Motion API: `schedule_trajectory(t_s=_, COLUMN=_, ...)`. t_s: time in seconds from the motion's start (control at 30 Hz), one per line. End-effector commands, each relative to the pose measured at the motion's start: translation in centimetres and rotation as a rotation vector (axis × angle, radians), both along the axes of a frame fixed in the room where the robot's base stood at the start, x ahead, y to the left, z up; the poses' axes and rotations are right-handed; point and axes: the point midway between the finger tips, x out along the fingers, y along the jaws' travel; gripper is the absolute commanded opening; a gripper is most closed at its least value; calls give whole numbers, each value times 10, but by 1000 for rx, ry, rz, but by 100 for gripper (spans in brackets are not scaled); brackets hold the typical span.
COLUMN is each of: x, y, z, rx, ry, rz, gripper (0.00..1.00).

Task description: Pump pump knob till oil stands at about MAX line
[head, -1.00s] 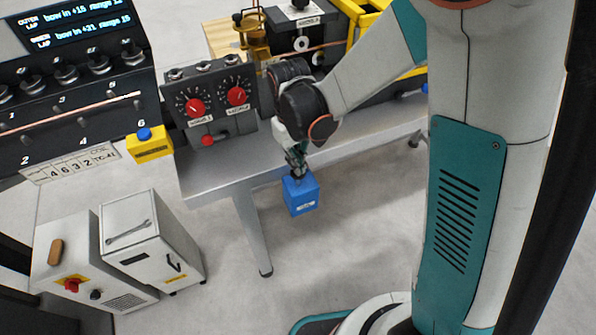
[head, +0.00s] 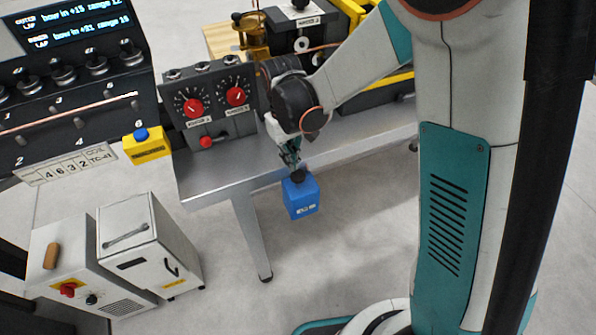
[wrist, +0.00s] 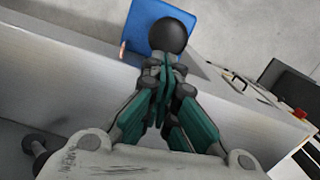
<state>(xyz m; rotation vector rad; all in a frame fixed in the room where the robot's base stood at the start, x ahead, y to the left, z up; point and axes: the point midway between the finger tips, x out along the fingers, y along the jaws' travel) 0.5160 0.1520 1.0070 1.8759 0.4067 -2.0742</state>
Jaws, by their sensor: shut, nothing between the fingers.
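A blue oil container (head: 302,202) hangs at the front edge of the grey bench, with a small pale marking on its face. A black round pump knob (head: 298,176) is on its top. In the wrist view the knob (wrist: 171,33) stands just beyond my fingertips, in front of the blue container (wrist: 144,25). My gripper (head: 290,160) is shut and empty, close above and slightly left of the knob in the head view. In the wrist view my gripper (wrist: 164,64) seems near or touching the knob; I cannot tell which. The oil level and MAX line are not readable.
A panel with red dials (head: 215,97) stands on the bench (head: 210,185), left of my arm. A yellow box with a blue button (head: 147,147) is further left. A white cabinet (head: 140,250) stands on the floor at lower left. Floor below the container is clear.

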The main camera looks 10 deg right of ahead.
Motion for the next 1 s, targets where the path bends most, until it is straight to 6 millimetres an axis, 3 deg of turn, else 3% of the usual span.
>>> schedule_trajectory(t_s=0.17, x=1, y=1, z=15, rx=0, ry=-1, rz=0, gripper=0)
schedule_trajectory(t_s=0.6, x=9, y=4, z=97, rx=0, ry=-1, rz=0, gripper=0)
schedule_trajectory(t_s=0.8, x=10, y=5, z=116, rx=0, ry=-1, rz=0, gripper=0)
schedule_trajectory(t_s=1.0, x=11, y=5, z=119, rx=0, ry=-1, rz=0, gripper=0)
